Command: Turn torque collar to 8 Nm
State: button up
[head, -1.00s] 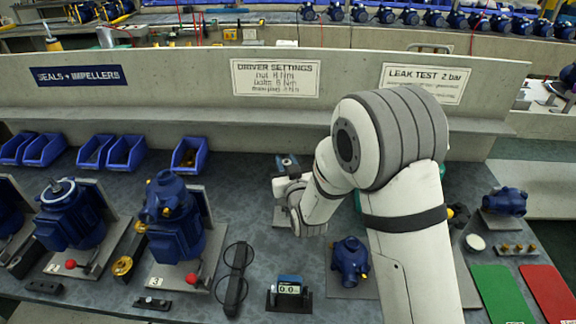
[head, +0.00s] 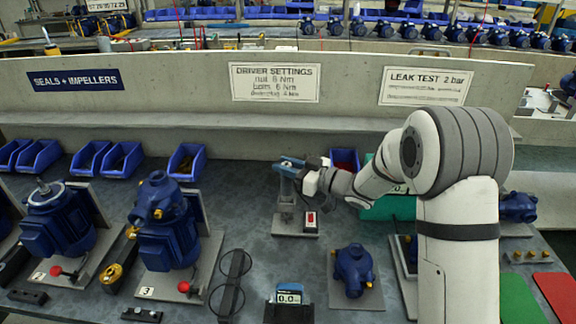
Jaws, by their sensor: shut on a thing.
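A driver-like tool with a blue top (head: 289,162) stands upright in a grey stand (head: 286,217) at the middle of the bench. My gripper (head: 303,177) reaches it from the right and is at its upper part, shut on it. A red button (head: 311,217) sits on the stand's base. The sign DRIVER SETTINGS (head: 275,82) on the wall lists a nut line with 8 Nm. A small meter (head: 289,297) in front reads 0.0.
A blue pump body (head: 353,268) sits on a plate right of the meter. Motor-pump units (head: 165,225) stand at the left and blue bins (head: 187,160) behind. A green mat (head: 517,300) and a red mat (head: 558,292) lie at the right.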

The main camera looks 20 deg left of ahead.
jog(key=shift+n+g+p, duration=0.4)
jog(key=shift+n+g, duration=0.7)
jog(key=shift+g, duration=0.6)
jog(key=shift+n+g, duration=0.5)
jog(key=shift+g, duration=0.3)
jog(key=shift+n+g+p, duration=0.5)
jog(key=shift+g, duration=0.3)
jog(key=o, duration=1)
jog(key=shift+d, duration=0.1)
jog(key=d, duration=0.2)
jog(key=w+d, duration=0.1)
jog(key=d, duration=0.4)
jog(key=shift+w+d, duration=0.15)
jog(key=shift+d, duration=0.1)
